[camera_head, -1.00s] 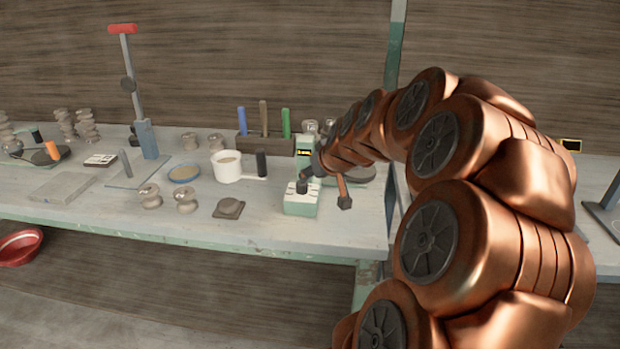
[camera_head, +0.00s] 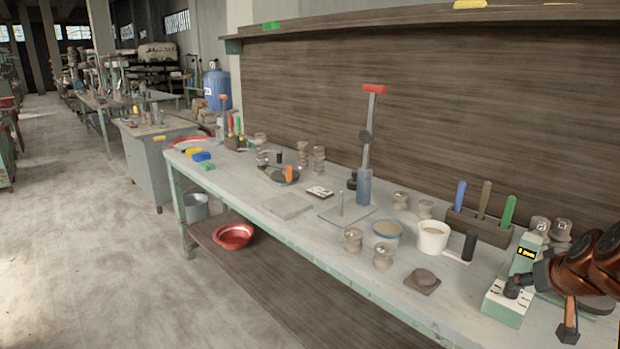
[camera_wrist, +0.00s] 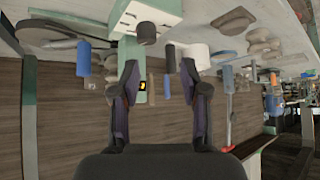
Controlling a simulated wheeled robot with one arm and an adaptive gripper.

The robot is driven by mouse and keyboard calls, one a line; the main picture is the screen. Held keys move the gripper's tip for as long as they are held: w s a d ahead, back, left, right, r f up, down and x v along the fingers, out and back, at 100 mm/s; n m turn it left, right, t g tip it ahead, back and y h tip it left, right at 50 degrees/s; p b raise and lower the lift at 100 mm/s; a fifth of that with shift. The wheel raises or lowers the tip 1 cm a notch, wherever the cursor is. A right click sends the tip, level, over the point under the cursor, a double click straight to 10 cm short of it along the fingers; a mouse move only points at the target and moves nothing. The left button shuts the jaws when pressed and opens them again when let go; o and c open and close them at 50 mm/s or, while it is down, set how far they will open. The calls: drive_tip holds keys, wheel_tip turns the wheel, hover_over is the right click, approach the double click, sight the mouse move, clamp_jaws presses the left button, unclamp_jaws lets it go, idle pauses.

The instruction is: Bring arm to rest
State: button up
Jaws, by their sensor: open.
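My gripper (camera_wrist: 160,75) shows in the wrist view with its two dark fingers apart and nothing between them. That view shows the bench upside down. My copper arm enters the head view at the right edge, beside the mint-green device (camera_head: 507,303) with a small lit yellow display. A dark round piece (camera_wrist: 147,33) shows against this device in the wrist view, ahead of the fingers. In the head view, I cannot tell the gripper's fingers from the dark parts at the arm's end. Most of the arm is out of frame.
The long bench (camera_head: 290,228) holds a white mug (camera_head: 432,237), a blue-rimmed dish (camera_head: 387,230), several clay pieces, a tool rack (camera_head: 480,227) and a tall red-topped stand (camera_head: 365,187). A red bowl (camera_head: 233,237) sits below. Open floor (camera_head: 90,270) lies left of the bench.

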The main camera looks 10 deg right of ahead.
drive_tip(key=s+a+f+n+g+y+p, duration=0.1)
drive_tip(key=s+a+n+g+y+p, duration=0.1)
drive_tip(key=a, duration=0.9)
drive_tip(key=s+a+f+n+g+y+p, duration=0.1)
drive_tip(key=s+a+g+y+p, duration=0.15)
drive_tip(key=a, duration=0.95)
drive_tip(key=s+a+g+h+p, duration=0.1)
drive_tip(key=s+a, duration=0.3)
drive_tip(key=s, duration=0.5)
drive_tip(key=s+a+n+g+p, duration=0.1)
drive_tip(key=s+a+g, duration=0.3)
drive_tip(key=s, duration=0.5)
drive_tip(key=shift+a+h+p, duration=0.35)
drive_tip(key=shift+a, duration=0.35)
drive_tip(key=shift+d+r+g, duration=0.1)
drive_tip(key=shift+d+g, duration=0.05)
drive_tip(key=shift+g, duration=0.1)
